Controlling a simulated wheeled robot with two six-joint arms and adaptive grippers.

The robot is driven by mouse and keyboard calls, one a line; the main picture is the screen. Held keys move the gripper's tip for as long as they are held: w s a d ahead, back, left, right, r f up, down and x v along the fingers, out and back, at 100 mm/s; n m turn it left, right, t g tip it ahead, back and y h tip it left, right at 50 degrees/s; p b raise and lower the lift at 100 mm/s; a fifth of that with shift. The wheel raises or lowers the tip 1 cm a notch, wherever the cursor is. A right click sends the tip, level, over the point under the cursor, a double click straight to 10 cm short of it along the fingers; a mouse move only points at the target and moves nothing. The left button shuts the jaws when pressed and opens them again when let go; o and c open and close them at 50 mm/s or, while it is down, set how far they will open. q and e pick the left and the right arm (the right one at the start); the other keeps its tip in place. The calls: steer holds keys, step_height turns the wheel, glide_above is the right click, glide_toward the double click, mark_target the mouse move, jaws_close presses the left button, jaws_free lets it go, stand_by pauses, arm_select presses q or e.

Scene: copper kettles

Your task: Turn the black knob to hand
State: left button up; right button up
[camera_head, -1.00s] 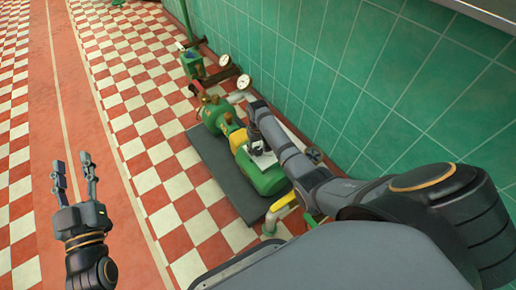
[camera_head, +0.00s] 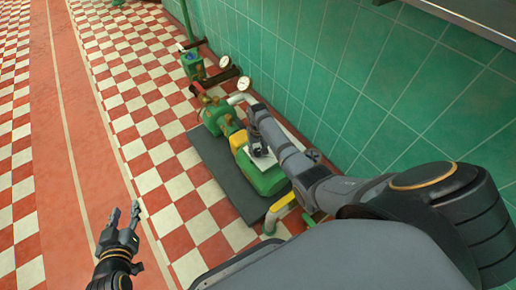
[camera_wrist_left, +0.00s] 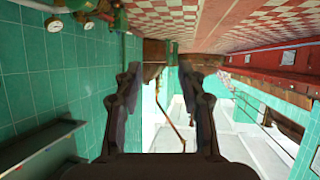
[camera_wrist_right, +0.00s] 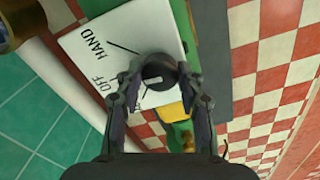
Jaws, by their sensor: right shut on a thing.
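The black knob (camera_wrist_right: 158,72) sits on a white plate (camera_wrist_right: 85,42) marked HAND and OFF, seen in the right wrist view. A short white mark shows on the knob, on the side towards the OFF lettering; its exact direction is hard to tell. My right gripper (camera_wrist_right: 161,77) is shut on the knob, one finger on each side.
The machine stands on a dark grey base (camera_head: 222,178) close to the green tiled wall (camera_head: 300,60). Pipes and a gauge (camera_head: 244,83) are behind it, and a yellow pipe (camera_head: 281,206) is in front. The checkered floor (camera_head: 130,95) at the left is clear.

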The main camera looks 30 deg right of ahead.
steer(key=shift+r+m+p, duration=0.15)
steer(key=shift+m+p, duration=0.15)
steer(key=shift+p, duration=0.05)
arm_select(q)
steer(key=s+d+f+g+p, duration=0.1)
steer(key=s+f+g, duration=0.7)
steer(key=s+f, duration=0.4)
arm_select(e)
steer(key=shift+m, duration=0.5)
steer(key=shift+r+m+p, duration=0.1)
steer(key=shift+m+p, duration=1.05)
steer(key=shift+m, duration=0.05)
arm_select(q)
steer(key=shift+s+a+r+g+p, duration=0.25)
steer(key=shift+s+r+g, duration=0.1)
steer(key=shift+r, duration=0.4)
steer(key=shift+s+a+r+g+p, duration=0.15)
steer(key=shift+s+r+g+p, duration=0.15)
steer(key=shift+r, duration=0.45)
steer(key=shift+s+a+r+g+p, duration=0.25)
steer(key=shift+r+g, duration=0.1)
steer(key=shift+r, duration=0.4)
arm_select(e)
steer(key=shift+f+m, duration=0.2)
steer(key=shift+m, duration=1.5)
steer(key=shift+w, duration=0.1)
steer(key=o, duration=1.2)
arm_select(q)
steer(key=shift+w+r, duration=0.1)
